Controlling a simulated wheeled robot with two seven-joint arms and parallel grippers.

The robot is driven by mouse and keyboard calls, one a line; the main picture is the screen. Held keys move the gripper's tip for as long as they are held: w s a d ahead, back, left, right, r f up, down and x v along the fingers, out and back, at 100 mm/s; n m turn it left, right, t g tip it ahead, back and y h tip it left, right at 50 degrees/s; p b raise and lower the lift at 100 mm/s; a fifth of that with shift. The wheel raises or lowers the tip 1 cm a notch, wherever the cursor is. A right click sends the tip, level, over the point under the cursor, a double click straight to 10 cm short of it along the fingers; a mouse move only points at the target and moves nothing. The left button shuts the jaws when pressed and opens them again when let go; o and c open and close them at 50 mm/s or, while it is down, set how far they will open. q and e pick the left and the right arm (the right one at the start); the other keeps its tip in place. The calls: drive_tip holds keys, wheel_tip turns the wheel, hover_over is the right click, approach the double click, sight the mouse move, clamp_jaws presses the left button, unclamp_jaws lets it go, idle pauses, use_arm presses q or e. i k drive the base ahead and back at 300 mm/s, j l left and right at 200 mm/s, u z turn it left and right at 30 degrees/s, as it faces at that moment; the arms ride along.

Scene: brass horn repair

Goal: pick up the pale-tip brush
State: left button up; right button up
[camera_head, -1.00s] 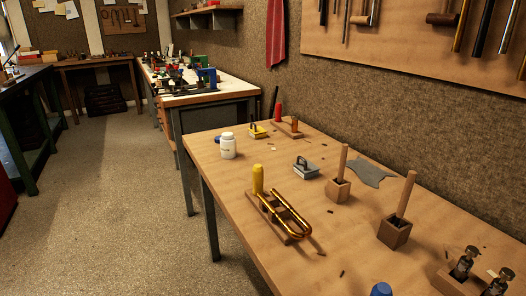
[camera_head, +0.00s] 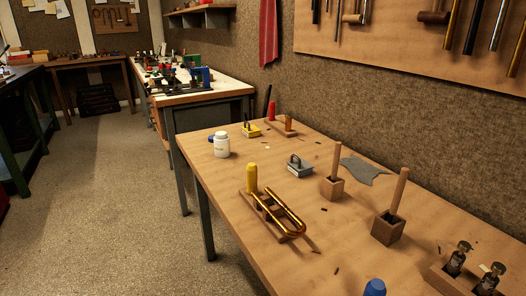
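Two plain wooden handles stand upright in small wooden block holders on the workbench. One handle (camera_head: 337,159) rises from the farther holder (camera_head: 332,189), and the other handle (camera_head: 399,191) from the nearer, darker holder (camera_head: 388,231). Their lower ends are hidden inside the blocks. I cannot tell whether either is the pale-tip brush, since no pale tip shows. Neither of my grippers is in view.
The workbench (camera_head: 222,181) also bears a brass slide on a wooden stand (camera_head: 272,212), a white jar (camera_head: 222,145), a grey block with a handle (camera_head: 300,167), a grey cloth (camera_head: 362,170) and glass bottles in a rack (camera_head: 458,259). Floor (camera_head: 120,220) is clear at left.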

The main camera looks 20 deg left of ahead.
sight(337, 152)
drive_tip(key=k+j+z, duration=0.7)
drive_tip(key=z, duration=0.15)
drive_tip(key=j, duration=0.1)
